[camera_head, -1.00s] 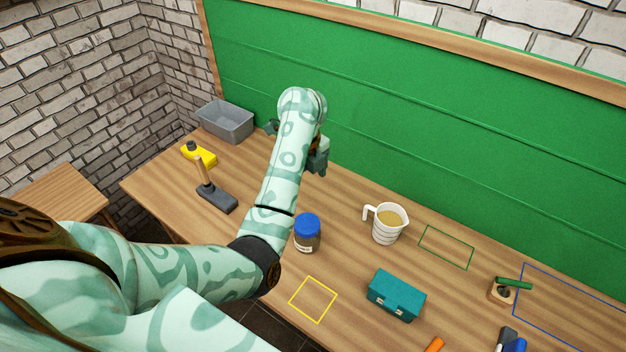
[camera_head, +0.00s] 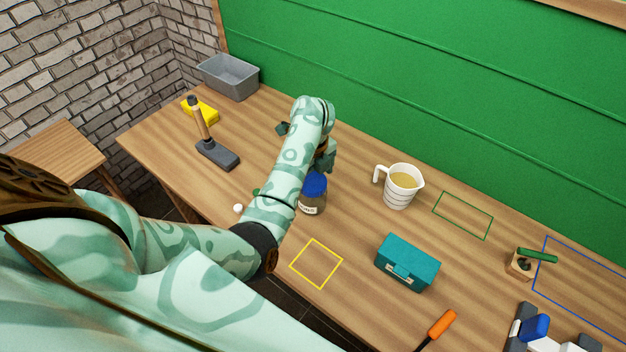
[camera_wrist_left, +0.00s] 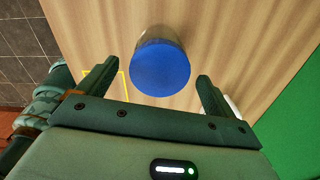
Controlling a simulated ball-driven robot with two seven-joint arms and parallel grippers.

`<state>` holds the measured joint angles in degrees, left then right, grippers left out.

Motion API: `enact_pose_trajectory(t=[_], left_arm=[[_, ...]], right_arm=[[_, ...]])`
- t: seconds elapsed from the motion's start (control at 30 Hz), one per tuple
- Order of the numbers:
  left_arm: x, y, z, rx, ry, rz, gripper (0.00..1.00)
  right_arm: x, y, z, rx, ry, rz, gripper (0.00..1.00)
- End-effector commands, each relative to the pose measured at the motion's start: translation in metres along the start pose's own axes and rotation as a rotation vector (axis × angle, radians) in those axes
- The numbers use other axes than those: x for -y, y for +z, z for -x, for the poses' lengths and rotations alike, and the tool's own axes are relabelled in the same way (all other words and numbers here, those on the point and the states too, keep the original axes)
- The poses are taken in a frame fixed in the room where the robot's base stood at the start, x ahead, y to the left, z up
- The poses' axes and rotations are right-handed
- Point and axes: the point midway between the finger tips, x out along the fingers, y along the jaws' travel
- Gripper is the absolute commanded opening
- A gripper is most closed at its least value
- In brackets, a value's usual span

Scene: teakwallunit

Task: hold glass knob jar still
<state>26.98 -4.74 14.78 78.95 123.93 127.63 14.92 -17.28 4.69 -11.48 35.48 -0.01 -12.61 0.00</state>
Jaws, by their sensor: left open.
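The jar with a blue lid (camera_head: 313,186) and a pale label stands upright on the wooden bench, just right of my left forearm, which hides part of it. In the left wrist view its round blue lid (camera_wrist_left: 160,68) faces the camera. My left gripper (camera_wrist_left: 158,76) is open, with one finger on each side of the lid in that picture and visible gaps between. In the head view the left hand (camera_head: 326,155) is above and behind the jar, largely hidden by the arm. I cannot tell the gripper's exact height over the jar. My right gripper is not in view.
A measuring jug (camera_head: 400,188) stands right of the jar, with a teal toolbox (camera_head: 408,263) in front. A hammer (camera_head: 216,152), yellow object (camera_head: 203,110) and grey bin (camera_head: 229,78) are at the left. The yellow outline (camera_head: 316,264) is empty. The green wall stands behind.

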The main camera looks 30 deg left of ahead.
Motion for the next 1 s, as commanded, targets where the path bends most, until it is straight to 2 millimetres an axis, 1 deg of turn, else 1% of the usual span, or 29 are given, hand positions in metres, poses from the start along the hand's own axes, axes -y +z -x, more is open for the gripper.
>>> enact_pose_trajectory(t=[0.1, 0.33, 0.37, 0.4, 0.47, 0.5, 0.53, 0.63, 0.67, 0.7, 0.73, 1.0], left_arm=[[-0.0002, 0.0001, -0.0050, 0.000, 0.001, 0.000, 0.91], [-0.0001, 0.0001, -0.0048, 0.000, 0.000, 0.000, 0.91], [-0.0001, 0.0001, -0.0047, 0.000, 0.000, 0.000, 0.86], [-0.0001, 0.0001, -0.0047, 0.000, 0.000, 0.000, 0.75], [-0.0001, 0.0001, -0.0047, 0.000, 0.000, 0.000, 0.58], [-0.0001, 0.0002, -0.0047, 0.000, 0.000, 0.000, 0.47], [-0.0001, 0.0002, -0.0047, 0.000, 0.000, 0.000, 0.44], [-0.0001, 0.0002, -0.0046, 0.000, 0.000, 0.000, 0.44], [-0.0001, 0.0002, -0.0046, 0.000, 0.000, 0.000, 0.70], [-0.0001, 0.0002, -0.0046, 0.000, 0.000, 0.000, 0.81], [0.0000, 0.0002, -0.0046, 0.000, 0.000, 0.000, 0.90], [0.0000, 0.0002, -0.0041, 0.000, 0.000, 0.000, 0.90]], right_arm=[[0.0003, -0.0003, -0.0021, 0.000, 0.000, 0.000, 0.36], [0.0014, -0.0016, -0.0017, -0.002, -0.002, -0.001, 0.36], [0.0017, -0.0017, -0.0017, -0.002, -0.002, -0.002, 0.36], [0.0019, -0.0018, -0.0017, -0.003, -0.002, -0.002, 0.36], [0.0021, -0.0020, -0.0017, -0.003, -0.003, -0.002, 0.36], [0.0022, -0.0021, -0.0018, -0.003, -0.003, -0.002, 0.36], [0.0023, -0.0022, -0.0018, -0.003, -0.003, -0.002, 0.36], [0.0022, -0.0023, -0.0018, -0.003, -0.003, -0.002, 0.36], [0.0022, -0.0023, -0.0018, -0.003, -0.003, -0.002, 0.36], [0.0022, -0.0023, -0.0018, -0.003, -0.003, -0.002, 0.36], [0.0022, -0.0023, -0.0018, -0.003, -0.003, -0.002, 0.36], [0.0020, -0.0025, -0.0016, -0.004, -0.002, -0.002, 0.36]])
